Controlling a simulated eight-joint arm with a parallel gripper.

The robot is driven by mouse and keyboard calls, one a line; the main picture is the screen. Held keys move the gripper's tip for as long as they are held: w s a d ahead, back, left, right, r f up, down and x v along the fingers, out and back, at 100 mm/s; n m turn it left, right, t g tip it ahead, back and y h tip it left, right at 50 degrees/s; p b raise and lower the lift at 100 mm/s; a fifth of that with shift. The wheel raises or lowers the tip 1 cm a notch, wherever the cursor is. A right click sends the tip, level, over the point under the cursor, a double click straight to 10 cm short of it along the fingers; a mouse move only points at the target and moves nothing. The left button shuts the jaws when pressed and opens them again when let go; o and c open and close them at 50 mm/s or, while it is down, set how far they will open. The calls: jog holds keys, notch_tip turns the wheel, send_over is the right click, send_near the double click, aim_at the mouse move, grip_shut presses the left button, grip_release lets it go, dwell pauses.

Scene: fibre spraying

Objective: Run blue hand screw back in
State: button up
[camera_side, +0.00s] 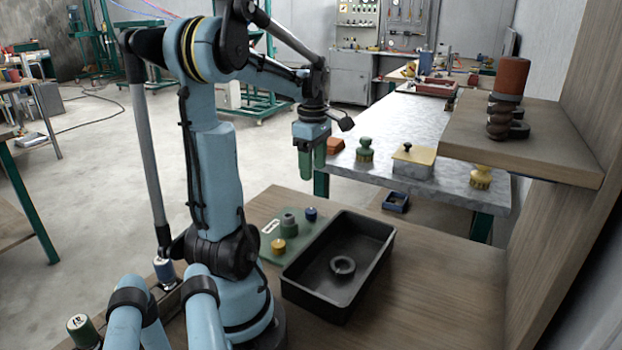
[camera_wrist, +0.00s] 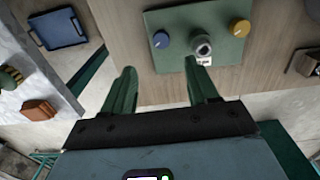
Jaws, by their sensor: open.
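The blue hand screw (camera_side: 310,214) stands on a green plate (camera_side: 303,240) on the wooden bench. In the wrist view the blue hand screw (camera_wrist: 161,39) is at the left side of the green plate (camera_wrist: 180,19). A grey-green round fitting (camera_side: 289,222) is in the plate's middle, and a yellow knob (camera_side: 278,246) is at its other side. My gripper (camera_side: 311,172) has green fingers pointing down, high above the bench. In the wrist view my gripper (camera_wrist: 161,78) is open and empty, with the blue screw beyond its fingertips. How deep the screw sits cannot be told.
A black tray (camera_side: 308,294) holding a dark ring (camera_side: 342,266) stands beside the plate. A metal table (camera_side: 440,145) behind carries a green knob (camera_side: 365,150), a yellow-lidded box (camera_side: 413,160) and a yellow knob (camera_side: 480,177). A wooden shelf (camera_side: 560,150) juts in at right.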

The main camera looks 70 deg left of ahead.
aim_at(310, 210)
jog(key=shift+n, duration=0.3)
jog(key=f, duration=1.2)
jog(key=shift+s+a, duration=0.3)
jog(key=shift+c, duration=0.4)
jog(key=c, duration=1)
